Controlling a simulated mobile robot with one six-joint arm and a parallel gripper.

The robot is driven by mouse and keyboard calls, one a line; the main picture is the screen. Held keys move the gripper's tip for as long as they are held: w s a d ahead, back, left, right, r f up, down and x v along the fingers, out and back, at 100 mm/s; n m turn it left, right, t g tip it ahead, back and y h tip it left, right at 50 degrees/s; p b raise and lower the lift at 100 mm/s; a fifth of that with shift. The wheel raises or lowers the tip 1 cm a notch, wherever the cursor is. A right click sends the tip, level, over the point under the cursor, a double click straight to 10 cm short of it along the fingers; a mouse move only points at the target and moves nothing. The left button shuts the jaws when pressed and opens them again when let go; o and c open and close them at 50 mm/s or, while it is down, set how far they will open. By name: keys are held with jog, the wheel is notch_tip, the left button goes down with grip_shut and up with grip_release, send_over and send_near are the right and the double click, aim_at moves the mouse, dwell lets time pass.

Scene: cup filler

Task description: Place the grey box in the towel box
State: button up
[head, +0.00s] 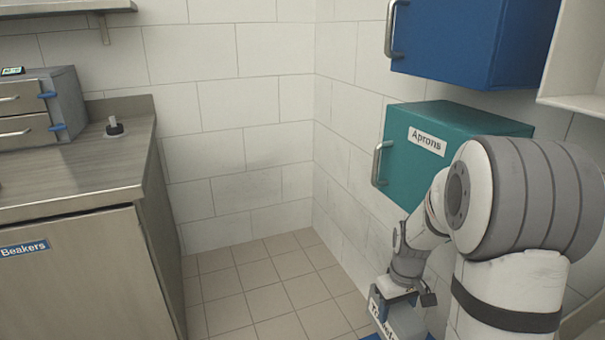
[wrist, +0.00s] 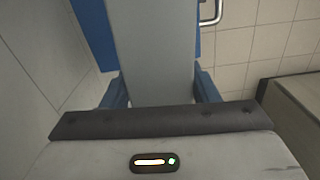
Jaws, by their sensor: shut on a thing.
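My gripper (head: 398,298) is low at the right of the head view, beneath the teal Aprons cabinet. Its blue fingers are shut on the grey box (wrist: 158,50), which stretches away from the gripper in the wrist view. In the head view the grey box (head: 408,322) shows only in part, at the bottom edge. A white label reading "Towel…" (head: 378,316) is beside it, partly covered. A blue surface, likely the towel box (wrist: 92,28), lies behind the grey box in the wrist view. I cannot tell whether the grey box is inside it.
The teal Aprons cabinet (head: 430,150) and a blue cabinet (head: 470,40) hang on the right wall. A steel counter (head: 75,175) with a Beakers door (head: 60,285) stands at the left. The tiled floor (head: 265,285) between is clear.

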jog(key=w+a+f+m, duration=0.1)
jog(key=w+a+m, duration=0.2)
jog(key=w+a, duration=0.5)
notch_tip(320, 180, up, 18)
jog(key=s+a+p, duration=0.1)
jog(key=s+p, duration=0.2)
jog(key=p, duration=2.5)
jog(key=shift+f+p, duration=0.2)
jog(key=shift+p, duration=0.15)
